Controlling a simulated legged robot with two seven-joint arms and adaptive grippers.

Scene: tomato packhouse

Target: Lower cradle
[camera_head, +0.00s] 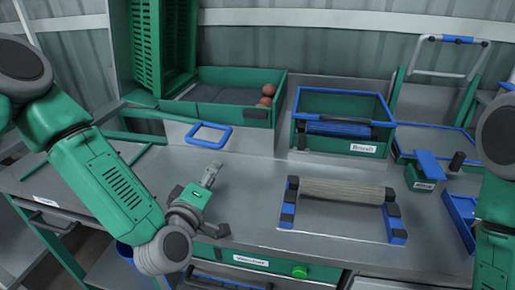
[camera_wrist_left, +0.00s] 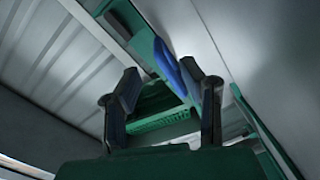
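No part is labelled as the cradle, so I cannot tell which one it is. A blue loop handle (camera_head: 208,135) sits on the grey front panel below a green tray (camera_head: 228,111) holding a few reddish tomatoes (camera_head: 266,95). My left gripper (camera_head: 217,201) is open and empty over the bench, in front of the handle and apart from it. In the left wrist view, the two fingers of the left gripper (camera_wrist_left: 163,85) are spread, with a blue bar (camera_wrist_left: 170,65) showing beyond them. My right arm shows at the right edge, but its gripper is out of view.
A ribbed roller (camera_head: 342,190) rests on blue and black supports at mid-bench. A green bin labelled Brush (camera_head: 362,149) stands behind it. A green block with a blue plate (camera_head: 430,166) is at the right. A tall green crate (camera_head: 143,45) stands back left. Bare bench (camera_head: 255,180) lies left of the roller.

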